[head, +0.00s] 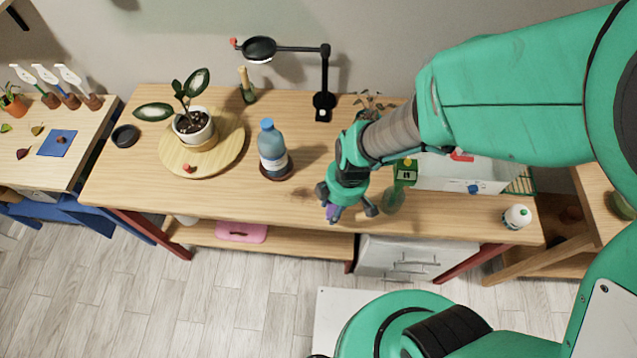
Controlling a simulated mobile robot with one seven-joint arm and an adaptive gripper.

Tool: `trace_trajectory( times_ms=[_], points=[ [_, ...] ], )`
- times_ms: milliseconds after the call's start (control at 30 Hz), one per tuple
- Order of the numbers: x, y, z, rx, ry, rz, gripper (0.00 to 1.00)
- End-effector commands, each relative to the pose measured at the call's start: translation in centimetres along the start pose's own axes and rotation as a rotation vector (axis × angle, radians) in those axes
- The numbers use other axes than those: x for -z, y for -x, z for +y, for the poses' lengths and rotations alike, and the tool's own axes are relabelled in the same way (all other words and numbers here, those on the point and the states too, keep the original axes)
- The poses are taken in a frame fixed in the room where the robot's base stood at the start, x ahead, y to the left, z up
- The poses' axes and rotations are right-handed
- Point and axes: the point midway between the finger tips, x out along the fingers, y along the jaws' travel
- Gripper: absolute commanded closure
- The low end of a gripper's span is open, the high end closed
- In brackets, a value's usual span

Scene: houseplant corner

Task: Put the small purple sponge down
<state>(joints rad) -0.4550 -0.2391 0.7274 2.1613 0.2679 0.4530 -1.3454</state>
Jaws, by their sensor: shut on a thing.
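The small purple sponge (331,212) shows as a small purple patch at the fingertips of my gripper (346,208). My gripper is shut on it. Its fingers hide most of the sponge. The gripper is over the front part of the wooden table (230,199), right of the blue bottle. I cannot tell whether the sponge touches the table top.
A blue bottle (272,150) stands on a dark coaster left of my gripper. A potted plant (193,125) stands on a round wooden board. A black lamp (325,75) stands at the back. The front left table top is clear.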

Motion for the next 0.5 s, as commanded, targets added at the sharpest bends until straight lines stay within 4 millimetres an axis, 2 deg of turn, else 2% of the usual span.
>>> trace_trajectory(
  times_ms=[500],
  points=[
    [4.1,-1.5,7.7,0.000,0.001,0.000,0.79]
  ],
)
